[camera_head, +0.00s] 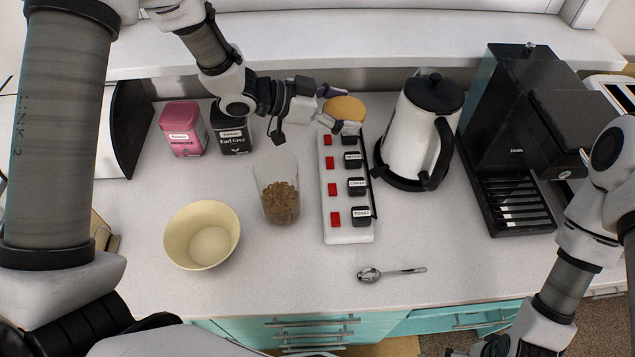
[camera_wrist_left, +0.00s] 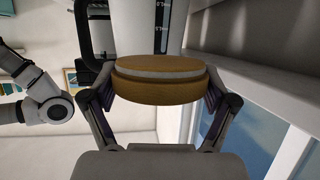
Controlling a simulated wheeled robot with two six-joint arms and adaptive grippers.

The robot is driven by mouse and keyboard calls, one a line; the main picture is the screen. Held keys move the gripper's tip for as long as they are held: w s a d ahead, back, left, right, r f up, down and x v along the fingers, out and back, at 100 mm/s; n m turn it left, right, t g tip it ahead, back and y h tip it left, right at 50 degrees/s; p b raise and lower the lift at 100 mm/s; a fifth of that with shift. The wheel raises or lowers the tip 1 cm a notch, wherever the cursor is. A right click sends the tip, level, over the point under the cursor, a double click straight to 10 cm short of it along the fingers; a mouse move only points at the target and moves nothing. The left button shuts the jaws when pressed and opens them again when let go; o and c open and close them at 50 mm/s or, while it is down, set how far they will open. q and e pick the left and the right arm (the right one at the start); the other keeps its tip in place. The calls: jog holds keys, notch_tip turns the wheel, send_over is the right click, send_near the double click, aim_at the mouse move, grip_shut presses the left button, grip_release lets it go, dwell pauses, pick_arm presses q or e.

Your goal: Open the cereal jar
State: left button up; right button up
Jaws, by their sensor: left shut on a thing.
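The cereal jar (camera_head: 278,190) stands upright on the counter, clear-walled and partly filled with brown cereal. Its top is uncovered. My left gripper (camera_head: 338,106) is shut on the round tan lid (camera_head: 346,108), right of and behind the jar, over the back end of the switch strip. In the left wrist view the lid (camera_wrist_left: 158,90) sits between both fingers (camera_wrist_left: 160,98), with a pale band around it. The lid is apart from the jar. My right arm hangs at the lower right; its gripper (camera_head: 490,347) is cut off by the bottom edge.
A white power strip (camera_head: 347,229) with red switches lies right of the jar. The kettle (camera_head: 413,130) and coffee machine (camera_head: 520,125) stand beyond. A cream bowl (camera_head: 174,232) stands left, a spoon (camera_head: 390,272) in front, tea tins (camera_head: 183,130) behind. The front-right counter is clear.

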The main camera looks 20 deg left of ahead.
pick_arm(q)
notch_tip(320, 180, down, 10)
jog(key=shift+f+p, duration=0.1)
jog(key=shift+p, duration=1.1)
jog(key=shift+d+f, duration=0.1)
jog(key=o, duration=0.9)
